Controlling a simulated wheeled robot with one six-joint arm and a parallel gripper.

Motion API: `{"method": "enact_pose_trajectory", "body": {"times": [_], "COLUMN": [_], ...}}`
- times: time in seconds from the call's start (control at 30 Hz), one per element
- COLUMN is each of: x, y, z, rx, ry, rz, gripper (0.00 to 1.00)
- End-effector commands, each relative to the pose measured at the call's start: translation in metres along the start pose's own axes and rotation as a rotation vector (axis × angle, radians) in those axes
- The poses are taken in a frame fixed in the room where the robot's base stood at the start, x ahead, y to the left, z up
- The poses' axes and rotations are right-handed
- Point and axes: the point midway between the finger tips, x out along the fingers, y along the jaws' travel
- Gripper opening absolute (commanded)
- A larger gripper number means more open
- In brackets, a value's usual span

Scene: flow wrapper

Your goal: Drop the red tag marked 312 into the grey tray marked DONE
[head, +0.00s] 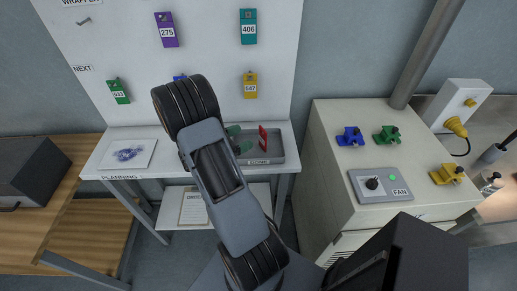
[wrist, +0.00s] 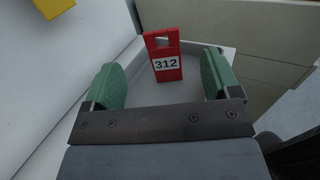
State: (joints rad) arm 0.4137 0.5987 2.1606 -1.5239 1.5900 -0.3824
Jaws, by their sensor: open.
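The red tag marked 312 (wrist: 166,55) is upright, over the floor of the grey tray (wrist: 190,92) in the wrist view. In the head view the red tag (head: 263,138) shows edge-on within the outline of the tray marked DONE (head: 276,148). I cannot tell whether its lower end touches the tray floor. My gripper (wrist: 160,78) is open, with its green finger pads well apart. The tag is between and just beyond the pads, with clear gaps on both sides. In the head view my gripper (head: 239,138) is at the tray's left part.
A white board behind holds hanging tags: purple 275 (head: 166,30), teal 406 (head: 248,27), yellow 547 (head: 250,85) and a green one (head: 118,91). My arm partly hides a blue one. A cabinet (head: 335,125) with a fan switch stands to the right.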

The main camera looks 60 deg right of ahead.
Motion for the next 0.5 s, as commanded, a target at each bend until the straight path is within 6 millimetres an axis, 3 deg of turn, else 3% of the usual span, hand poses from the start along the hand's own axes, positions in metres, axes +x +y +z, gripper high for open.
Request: {"method": "enact_pose_trajectory", "body": {"times": [0.2, 0.5], "x": [-0.034, -0.051], "y": [0.001, 0.000], "z": [-0.001, 0.000], "rx": [0.002, 0.001], "ry": [0.000, 0.000], "rz": [0.003, -0.001], "gripper": [0.82, 0.82]}}
